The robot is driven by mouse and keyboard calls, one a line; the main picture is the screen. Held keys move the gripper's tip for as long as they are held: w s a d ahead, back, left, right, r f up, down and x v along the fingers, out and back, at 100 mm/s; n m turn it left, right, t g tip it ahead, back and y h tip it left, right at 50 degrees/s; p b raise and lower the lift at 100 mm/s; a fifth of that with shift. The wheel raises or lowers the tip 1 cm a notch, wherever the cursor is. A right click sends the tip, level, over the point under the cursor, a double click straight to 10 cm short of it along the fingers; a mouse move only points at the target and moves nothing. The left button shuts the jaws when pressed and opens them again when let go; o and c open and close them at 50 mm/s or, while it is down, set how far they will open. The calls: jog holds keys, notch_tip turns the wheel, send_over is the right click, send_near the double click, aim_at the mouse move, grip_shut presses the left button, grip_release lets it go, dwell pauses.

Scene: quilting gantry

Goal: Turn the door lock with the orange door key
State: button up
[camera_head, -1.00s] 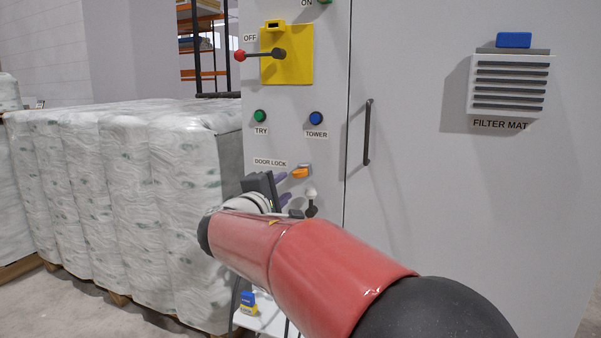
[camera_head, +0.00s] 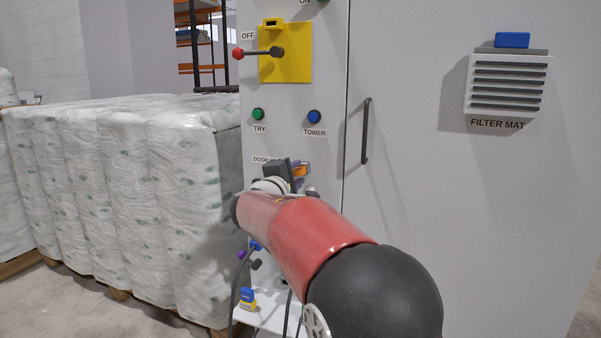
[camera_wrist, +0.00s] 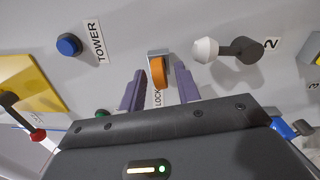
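The orange door key (camera_wrist: 158,72) sits in the door lock (camera_wrist: 158,53), a small grey metal block on the cabinet front. In the wrist view the key lies between and just beyond the two purple fingers of my gripper (camera_wrist: 159,86). The fingers are apart, with a gap on both sides of the key, and I see no contact. In the head view the orange key (camera_head: 300,170) shows beside my gripper (camera_head: 299,180), and my wrist covers most of the DOOR LOCK label.
A dark knob with a white ball (camera_wrist: 205,50) is close beside the lock. The blue TOWER button (camera_head: 314,117), green TRY button (camera_head: 258,114), yellow switch plate (camera_head: 297,52) and door handle (camera_head: 366,130) are on the cabinet. Wrapped stacks (camera_head: 190,170) stand at the left.

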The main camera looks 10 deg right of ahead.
jog(key=shift+c, duration=0.4)
grip_shut()
jog(key=shift+r+n+p, duration=0.2)
jog(key=shift+n+p, duration=0.5)
jog(key=shift+n, duration=0.3)
jog(key=shift+f+n+p, duration=0.2)
jog(key=shift+n+p, duration=0.2)
jog(key=shift+n, duration=0.5)
